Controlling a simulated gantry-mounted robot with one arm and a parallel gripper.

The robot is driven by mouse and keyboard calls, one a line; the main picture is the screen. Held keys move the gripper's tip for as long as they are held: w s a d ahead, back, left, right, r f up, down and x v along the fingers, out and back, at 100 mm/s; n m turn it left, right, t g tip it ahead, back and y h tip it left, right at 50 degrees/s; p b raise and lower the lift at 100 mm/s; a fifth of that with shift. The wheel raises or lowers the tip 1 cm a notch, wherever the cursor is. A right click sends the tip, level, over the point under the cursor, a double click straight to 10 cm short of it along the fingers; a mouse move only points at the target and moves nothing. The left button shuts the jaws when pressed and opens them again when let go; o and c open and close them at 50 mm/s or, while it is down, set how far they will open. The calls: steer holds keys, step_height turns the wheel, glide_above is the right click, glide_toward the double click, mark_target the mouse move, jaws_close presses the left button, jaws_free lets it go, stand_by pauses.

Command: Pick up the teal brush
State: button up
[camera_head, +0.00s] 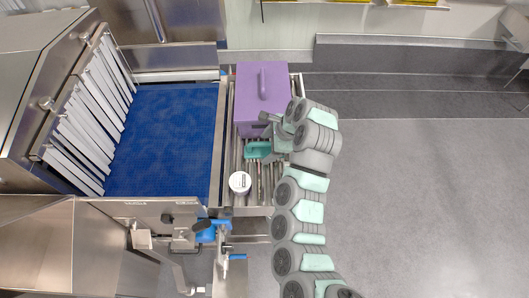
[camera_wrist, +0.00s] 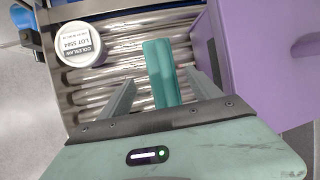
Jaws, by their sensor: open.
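The teal brush (camera_head: 258,150) lies on the metal rollers beside the purple box. In the wrist view the brush (camera_wrist: 162,72) shows as a long teal block pointing away from me. My gripper (camera_wrist: 160,80) is open, with one finger on each side of the brush and visible gaps between. In the head view my arm comes in from the lower right and my gripper covers part of the area right of the brush.
A purple box (camera_head: 262,98) with a handle stands close behind the brush; in the wrist view the box (camera_wrist: 240,60) is just right of my right finger. A white labelled tub (camera_head: 240,183) stands on the rollers (camera_head: 267,185). A blue belt (camera_head: 170,140) lies left.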

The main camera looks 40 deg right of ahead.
mark_target(262, 151)
steer(key=shift+p+x, duration=0.5)
steer(key=shift+x, duration=1.45)
steer(key=shift+w, duration=0.15)
steer(key=shift+c, duration=0.3)
steer(key=c, duration=1.5)
steer(key=shift+r, duration=0.2)
step_height(262, 151, up, 20)
steer(key=p, duration=0.4)
